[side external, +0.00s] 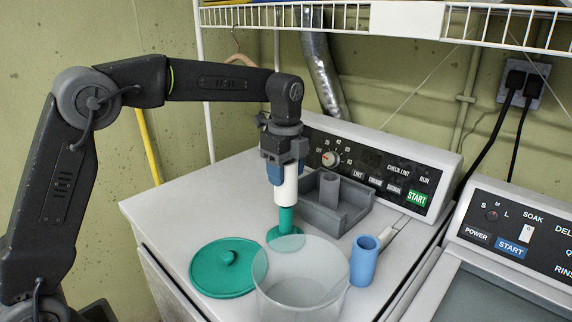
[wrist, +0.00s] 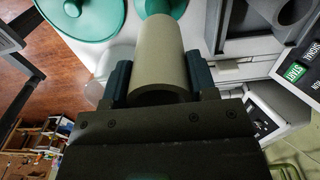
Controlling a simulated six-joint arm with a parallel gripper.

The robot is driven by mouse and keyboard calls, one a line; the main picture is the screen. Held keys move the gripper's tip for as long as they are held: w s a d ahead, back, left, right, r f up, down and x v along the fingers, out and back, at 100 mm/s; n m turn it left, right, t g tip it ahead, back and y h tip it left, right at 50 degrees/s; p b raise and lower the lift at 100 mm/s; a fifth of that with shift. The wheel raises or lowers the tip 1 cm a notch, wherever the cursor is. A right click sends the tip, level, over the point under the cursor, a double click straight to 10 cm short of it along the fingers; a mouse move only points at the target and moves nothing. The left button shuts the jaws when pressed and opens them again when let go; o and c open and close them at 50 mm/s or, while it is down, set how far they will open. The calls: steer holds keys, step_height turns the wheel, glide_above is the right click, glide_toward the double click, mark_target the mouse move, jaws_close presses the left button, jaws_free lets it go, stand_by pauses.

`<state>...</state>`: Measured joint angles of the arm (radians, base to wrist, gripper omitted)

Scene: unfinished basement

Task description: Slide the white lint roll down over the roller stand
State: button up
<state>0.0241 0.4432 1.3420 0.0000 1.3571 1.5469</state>
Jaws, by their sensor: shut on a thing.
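The white lint roll (side external: 286,190) is upright between the blue fingers of my gripper (side external: 285,171), which is shut on it. The green roller stand (side external: 285,233), a post on a round base, stands on the white machine top directly below the roll. The roll's lower end meets the visible post in the side view; I cannot tell how far the post reaches inside it. In the wrist view the roll (wrist: 163,58) lies between both fingers (wrist: 160,80), and part of the green stand (wrist: 160,7) shows past its far end.
A clear round tub (side external: 300,288) stands close in front of the stand. A green knobbed lid (side external: 222,275) lies to the left. A blue roller (side external: 364,263) stands right. A grey tray (side external: 350,217) with a grey cylinder sits behind, before the control panel (side external: 375,165).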

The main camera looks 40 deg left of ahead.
mark_target(286, 202)
steer(key=shift+f, duration=4.1)
steer(key=o, duration=1)
step_height(286, 202, up, 12)
steer(key=s+r+n+t, duration=0.1)
steer(key=s+r+n, duration=0.35)
steer(key=s, duration=0.25)
steer(key=s+f+n+t, duration=0.2)
steer(key=s+n, duration=0.4)
steer(key=s, duration=0.4)
steer(key=s+a+f+n+t, duration=0.1)
steer(key=s+f+n, duration=0.4)
steer(key=s, duration=0.5)
steer(key=shift+s+f+n+t, duration=0.3)
steer(key=shift+n+t, duration=0.5)
steer(key=shift+n, duration=0.45)
